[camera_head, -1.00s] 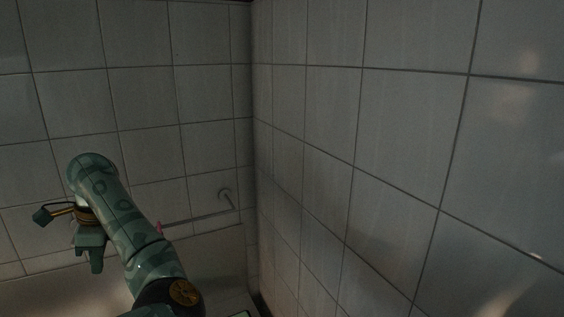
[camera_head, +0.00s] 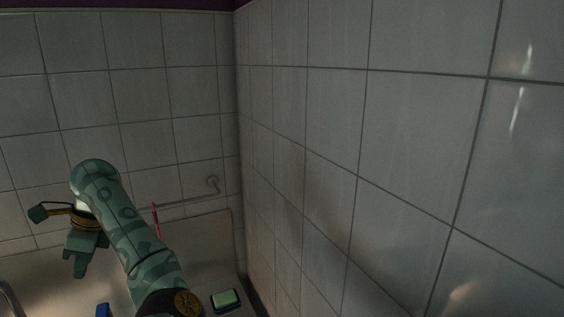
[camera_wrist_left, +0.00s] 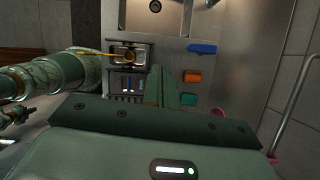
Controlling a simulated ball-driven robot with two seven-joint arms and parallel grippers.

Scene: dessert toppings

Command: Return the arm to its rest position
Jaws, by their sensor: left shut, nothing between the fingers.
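My left gripper (camera_head: 78,268) hangs below the bent wrist of my green patterned arm at the lower left of the head view. It points down, and its fingers are closed with nothing between them. In the left wrist view its fingers (camera_wrist_left: 165,88) stick out over the counter, away from the wall and clear of the objects around them. My right gripper cannot be made out in either view.
Tiled walls (camera_head: 350,130) meet in a corner. A rail (camera_head: 190,200) runs along the far wall. A green sponge (camera_head: 226,298) lies low down. In the left wrist view are a sink (camera_wrist_left: 170,32) and blue (camera_wrist_left: 202,48), orange (camera_wrist_left: 192,76) and teal (camera_wrist_left: 189,100) items.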

